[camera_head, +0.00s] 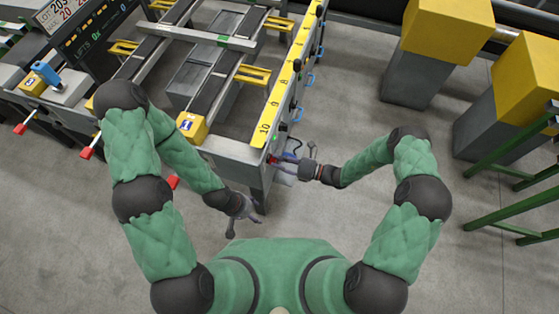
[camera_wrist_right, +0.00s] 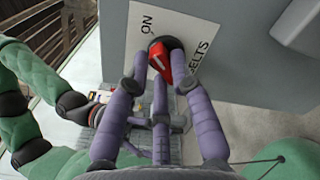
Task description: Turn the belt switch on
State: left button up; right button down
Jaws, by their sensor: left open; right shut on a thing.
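The belt switch is a red knob (camera_wrist_right: 158,62) on a black round base, set on a white label plate (camera_wrist_right: 133,40) on a grey panel. The plate reads "ON" above the knob and "BELTS" to its right. A white line on the knob slants toward the upper left. My right gripper (camera_wrist_right: 161,78) is shut on the knob, its purple fingers on either side and below. In the head view, my right gripper (camera_head: 288,162) is at the table's near corner. My left gripper (camera_head: 246,226) hangs open and empty, lower and to the left.
The runout table (camera_head: 231,148) has a yellow numbered scale (camera_head: 281,86) along its right side. A yellow block (camera_head: 191,127) sits on its near edge. Yellow-topped grey pedestals (camera_head: 445,32) and green rails (camera_head: 515,165) stand at the right. Floor between them is clear.

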dwell(0.4)
jog(key=c, duration=1.1)
grip_release()
jog(key=shift+o, duration=0.2)
jog(key=shift+d, duration=0.1)
jog(key=v, duration=1.2)
